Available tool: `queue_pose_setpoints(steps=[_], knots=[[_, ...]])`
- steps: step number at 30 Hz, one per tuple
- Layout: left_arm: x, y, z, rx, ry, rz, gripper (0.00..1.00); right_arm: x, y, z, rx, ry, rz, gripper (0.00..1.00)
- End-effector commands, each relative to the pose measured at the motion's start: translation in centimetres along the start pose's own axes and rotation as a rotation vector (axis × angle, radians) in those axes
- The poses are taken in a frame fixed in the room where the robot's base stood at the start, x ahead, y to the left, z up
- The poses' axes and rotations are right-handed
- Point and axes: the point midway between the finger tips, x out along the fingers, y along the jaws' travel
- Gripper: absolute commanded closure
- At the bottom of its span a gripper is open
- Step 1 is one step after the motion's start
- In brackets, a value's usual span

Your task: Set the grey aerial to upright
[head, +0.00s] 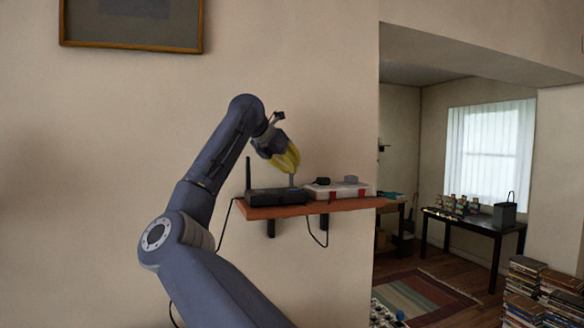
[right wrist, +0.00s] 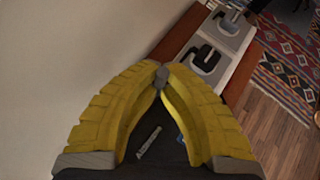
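The black router (head: 276,196) sits on the left part of a wooden wall shelf. A black aerial (head: 248,173) stands upright at its left end. The grey aerial (head: 291,180) rises from its right part and looks about upright; its upper end is hidden by my right gripper (head: 293,168). In the right wrist view, the yellow fingers of my right gripper (right wrist: 161,74) come together at their tips, with the top of the grey aerial (right wrist: 162,79) between them. The dark router (right wrist: 165,148) with a small pale label shows below, between the fingers. My left gripper is out of view.
The shelf (head: 330,206) also holds a pale power strip box (head: 338,190) with a black plug (head: 322,181) and a grey plug (head: 351,180), close to the router's right. A framed picture (head: 131,24) hangs at upper left. Cables hang below the shelf.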

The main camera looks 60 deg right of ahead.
Motion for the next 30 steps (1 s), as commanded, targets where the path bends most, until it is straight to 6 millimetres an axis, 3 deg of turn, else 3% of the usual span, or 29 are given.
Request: queue_pose_setpoints(steps=[9, 18, 26, 30], knots=[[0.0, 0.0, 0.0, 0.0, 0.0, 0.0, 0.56, 0.0, 0.0, 0.0, -0.001, -0.002, -0.001, 1.0], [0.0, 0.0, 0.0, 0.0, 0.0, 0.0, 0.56, 0.0, 0.0, 0.0, -0.001, -0.001, -0.001, 0.66], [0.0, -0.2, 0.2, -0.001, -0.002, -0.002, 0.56, -0.1, 0.0, 0.0, -0.001, -0.001, 0.0, 0.66], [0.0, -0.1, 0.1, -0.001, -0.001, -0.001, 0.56, -1.2, 0.1, 0.0, -0.001, -0.002, 0.002, 0.66]])
